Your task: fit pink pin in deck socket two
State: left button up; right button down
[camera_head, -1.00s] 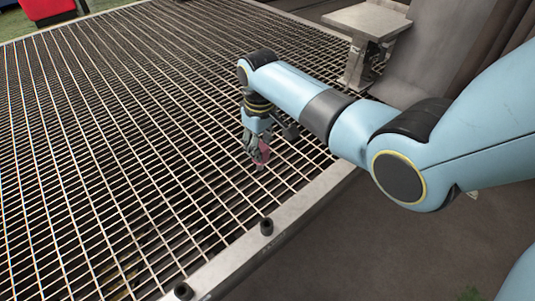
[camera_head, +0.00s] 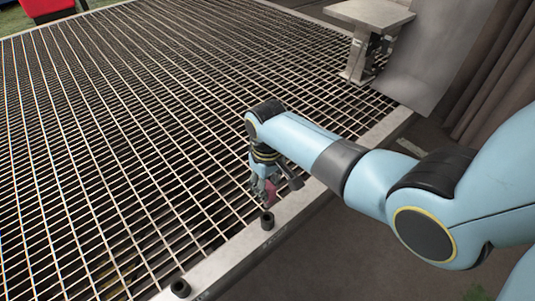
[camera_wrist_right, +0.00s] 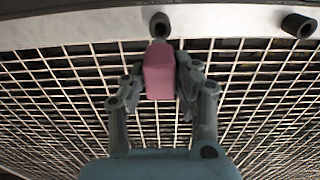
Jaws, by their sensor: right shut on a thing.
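My right gripper (camera_head: 264,190) is shut on the pink pin (camera_head: 270,190) above the edge of the grated deck (camera_head: 130,130). In the right wrist view the pin (camera_wrist_right: 159,70) sits between both fingers (camera_wrist_right: 158,88). Two dark round sockets stand on the deck's metal rim. One socket (camera_head: 267,221) is just below the pin in the head view; it shows at the pin's far end in the wrist view (camera_wrist_right: 160,25). The other socket (camera_head: 180,289) is farther toward the bottom left; the wrist view has it at the upper right (camera_wrist_right: 298,25). I cannot tell whether pin and socket touch. My left gripper is not in view.
A metal step-like stand (camera_head: 368,25) and a grey panel (camera_head: 440,65) stand at the upper right. A red object (camera_head: 45,8) is at the top left. The grating left of my right arm is clear.

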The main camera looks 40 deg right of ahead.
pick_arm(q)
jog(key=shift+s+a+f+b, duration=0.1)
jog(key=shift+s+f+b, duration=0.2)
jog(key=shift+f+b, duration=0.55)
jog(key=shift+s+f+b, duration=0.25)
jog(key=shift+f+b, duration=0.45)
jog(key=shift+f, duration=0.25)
pick_arm(e)
jog(key=shift+f, duration=2.65)
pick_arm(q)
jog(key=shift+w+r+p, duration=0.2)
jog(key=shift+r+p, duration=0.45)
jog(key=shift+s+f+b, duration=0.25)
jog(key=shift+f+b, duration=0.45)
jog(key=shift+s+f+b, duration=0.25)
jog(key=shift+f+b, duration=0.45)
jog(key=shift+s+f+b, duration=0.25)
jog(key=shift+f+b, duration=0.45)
pick_arm(e)
jog(key=shift+f, duration=2.8)
jog(key=c, duration=0.9)
grip_release()
jog(key=shift+r, duration=0.1)
notch_tip(320, 180, up, 12)
jog(key=shift+f, duration=0.1)
